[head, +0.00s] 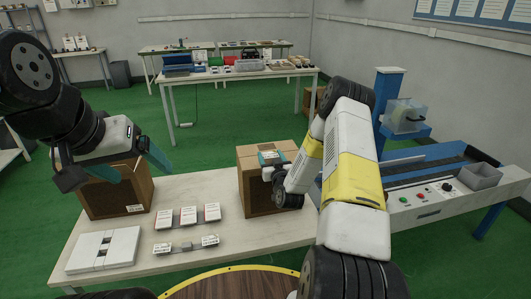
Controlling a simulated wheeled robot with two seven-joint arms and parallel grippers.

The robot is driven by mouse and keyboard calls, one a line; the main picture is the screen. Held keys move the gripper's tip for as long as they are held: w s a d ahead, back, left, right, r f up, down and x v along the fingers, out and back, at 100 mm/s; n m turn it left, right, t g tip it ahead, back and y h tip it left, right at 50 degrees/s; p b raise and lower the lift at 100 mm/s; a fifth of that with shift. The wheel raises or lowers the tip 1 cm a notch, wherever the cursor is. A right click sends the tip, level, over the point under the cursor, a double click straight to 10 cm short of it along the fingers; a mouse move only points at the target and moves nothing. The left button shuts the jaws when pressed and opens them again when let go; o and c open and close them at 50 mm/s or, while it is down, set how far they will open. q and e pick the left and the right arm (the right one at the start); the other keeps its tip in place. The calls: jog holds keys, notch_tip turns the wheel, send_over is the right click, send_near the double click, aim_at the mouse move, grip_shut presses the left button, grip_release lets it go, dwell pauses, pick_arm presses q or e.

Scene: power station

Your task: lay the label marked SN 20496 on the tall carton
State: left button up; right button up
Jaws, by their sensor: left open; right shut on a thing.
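A brown carton (252,180) stands at the back middle of the white table; it looks the taller of two. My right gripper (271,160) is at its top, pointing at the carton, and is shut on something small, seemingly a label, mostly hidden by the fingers. I cannot tell whether it touches the carton or read its print. Two white labels (162,249) (209,241) lie at the ends of a low strip, with a grey gap between them; their print is too small to read. My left gripper (112,170) is open and empty over the left carton (134,197).
Three white cards with red edges (188,216) stand behind the strip. A white flat case (103,250) lies at the table's front left. A conveyor bench with buttons (425,196) and a grey bin (482,176) adjoins on the right. Bare table (225,232) shows before the middle carton.

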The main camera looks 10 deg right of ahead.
aim_at(274, 152)
jog(key=w+d, duration=0.2)
jog(key=w, duration=0.1)
jog(key=shift+w+d+f, duration=0.1)
jog(key=shift+w+f, duration=0.1)
jog(key=shift+w+d+f, duration=0.15)
jog(key=shift+w+f, duration=0.05)
jog(key=shift+w, duration=0.05)
jog(key=shift+f, duration=1.55)
